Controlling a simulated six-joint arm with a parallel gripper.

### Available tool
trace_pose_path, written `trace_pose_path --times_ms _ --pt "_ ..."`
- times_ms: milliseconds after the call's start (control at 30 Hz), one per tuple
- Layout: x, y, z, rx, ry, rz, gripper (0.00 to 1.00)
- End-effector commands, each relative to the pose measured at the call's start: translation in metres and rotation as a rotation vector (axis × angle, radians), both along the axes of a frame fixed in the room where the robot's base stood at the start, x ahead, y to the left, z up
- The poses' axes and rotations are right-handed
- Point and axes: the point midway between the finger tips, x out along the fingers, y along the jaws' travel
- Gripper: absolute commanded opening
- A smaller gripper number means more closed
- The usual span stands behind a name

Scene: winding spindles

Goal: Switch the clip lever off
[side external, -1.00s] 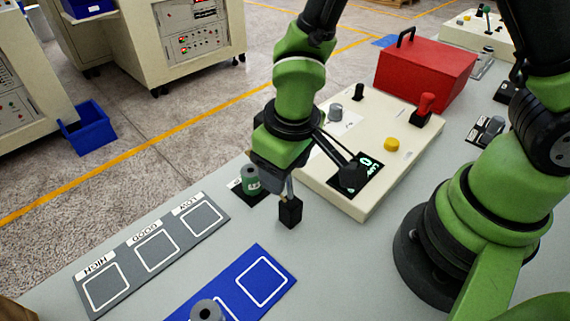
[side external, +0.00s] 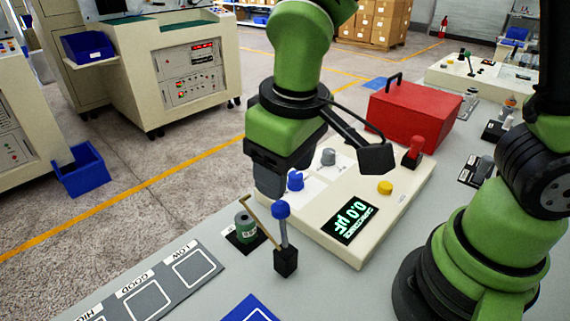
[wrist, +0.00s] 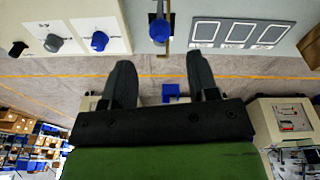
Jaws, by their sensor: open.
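The clip lever (side external: 284,232) has a grey stem and a blue knob on a black block, and stands nearly upright in the side view. A thin brass-coloured arm beside it slants up toward a green spindle (side external: 245,227) on a black pad. My gripper (side external: 268,182) is above and behind the knob, clear of it. In the wrist view my gripper (wrist: 160,62) has its two fingers wide apart with nothing between them. The blue knob (wrist: 159,31) and brass arm show just beyond the fingertips. One finger is largely hidden in the side view.
A cream meter box (side external: 345,257) reads 0.0 pF and carries a blue knob (side external: 296,180), a grey knob and a yellow button (side external: 385,187). A red case (side external: 415,118) stands behind. A grey sorting mat (side external: 165,278) and blue mat (side external: 247,309) lie in front.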

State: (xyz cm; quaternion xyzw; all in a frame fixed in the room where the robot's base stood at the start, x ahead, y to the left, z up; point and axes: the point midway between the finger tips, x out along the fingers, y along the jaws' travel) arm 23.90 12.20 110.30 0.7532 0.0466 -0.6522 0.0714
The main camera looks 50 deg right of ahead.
Motion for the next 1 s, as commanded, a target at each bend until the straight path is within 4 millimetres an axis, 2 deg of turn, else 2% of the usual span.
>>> trace_pose_path --times_ms 267,600,733,867,1000 --pt "0.001 -0.001 0.000 -0.003 0.008 0.015 0.54" --pt "0.011 -0.008 0.000 0.036 0.151 0.334 0.54" --pt "0.012 -0.008 0.000 0.057 0.174 0.408 0.54" --pt "0.012 -0.007 -0.012 0.060 0.180 0.424 0.54" --pt "0.010 -0.006 -0.036 0.059 0.183 0.423 0.54"
